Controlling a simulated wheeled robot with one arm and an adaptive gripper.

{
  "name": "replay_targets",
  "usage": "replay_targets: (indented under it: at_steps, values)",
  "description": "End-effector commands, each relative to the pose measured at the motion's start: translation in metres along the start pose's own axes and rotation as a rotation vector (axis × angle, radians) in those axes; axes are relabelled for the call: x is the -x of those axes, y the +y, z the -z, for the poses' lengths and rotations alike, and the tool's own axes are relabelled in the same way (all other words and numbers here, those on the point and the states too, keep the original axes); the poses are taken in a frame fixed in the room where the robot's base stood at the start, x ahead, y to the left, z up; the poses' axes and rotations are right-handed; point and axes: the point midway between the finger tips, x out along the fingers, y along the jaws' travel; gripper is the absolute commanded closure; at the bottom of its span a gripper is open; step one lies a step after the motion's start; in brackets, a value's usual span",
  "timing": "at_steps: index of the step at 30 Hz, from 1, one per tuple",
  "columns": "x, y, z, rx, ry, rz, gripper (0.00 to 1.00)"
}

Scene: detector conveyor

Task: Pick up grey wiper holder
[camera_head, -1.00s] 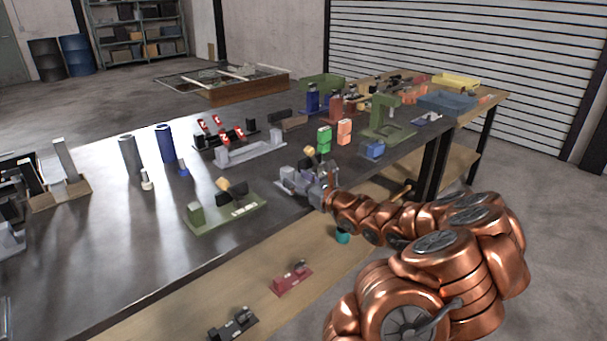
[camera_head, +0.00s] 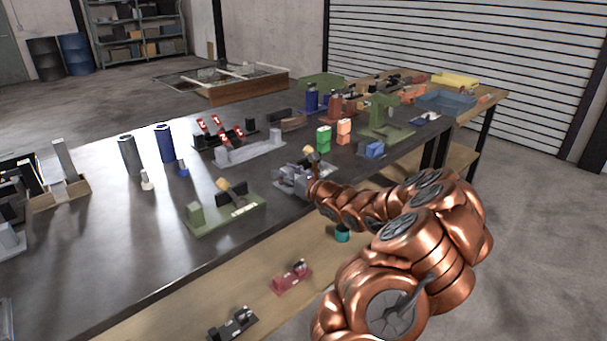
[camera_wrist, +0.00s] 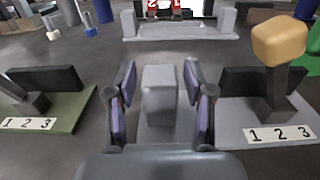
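The grey wiper holder (camera_wrist: 228,112) is a flat grey plate with a "1 2 3" label, a dark upright piece and a yellow-orange knob (camera_wrist: 279,41). An upright grey block (camera_wrist: 159,92) stands at its left side in the wrist view. My gripper (camera_wrist: 158,82) is open, with one finger on each side of this block and a visible gap on both sides. In the head view the holder (camera_head: 287,184) is at the table's near edge, partly hidden by my gripper (camera_head: 303,181).
A similar green holder (camera_head: 238,209) stands to the left. A long grey bracket (camera_head: 250,153) lies behind. Green (camera_head: 324,139) and orange (camera_head: 344,131) blocks and a blue block (camera_head: 371,150) stand to the right. A lower wooden shelf (camera_head: 200,300) holds small parts.

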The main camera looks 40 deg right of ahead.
Motion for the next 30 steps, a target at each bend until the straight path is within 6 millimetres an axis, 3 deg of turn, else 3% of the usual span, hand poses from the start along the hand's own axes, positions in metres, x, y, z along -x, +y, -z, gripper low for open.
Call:
replay_targets:
  at_steps: [2, 14, 30]
  values:
    - [0.0001, -0.0001, -0.0001, 0.000, 0.000, 0.000, 0.59]
    - [0.0002, -0.0003, 0.0000, 0.000, 0.000, 0.000, 1.00]
    - [0.0002, -0.0003, -0.0016, 0.001, -0.001, 0.001, 1.00]
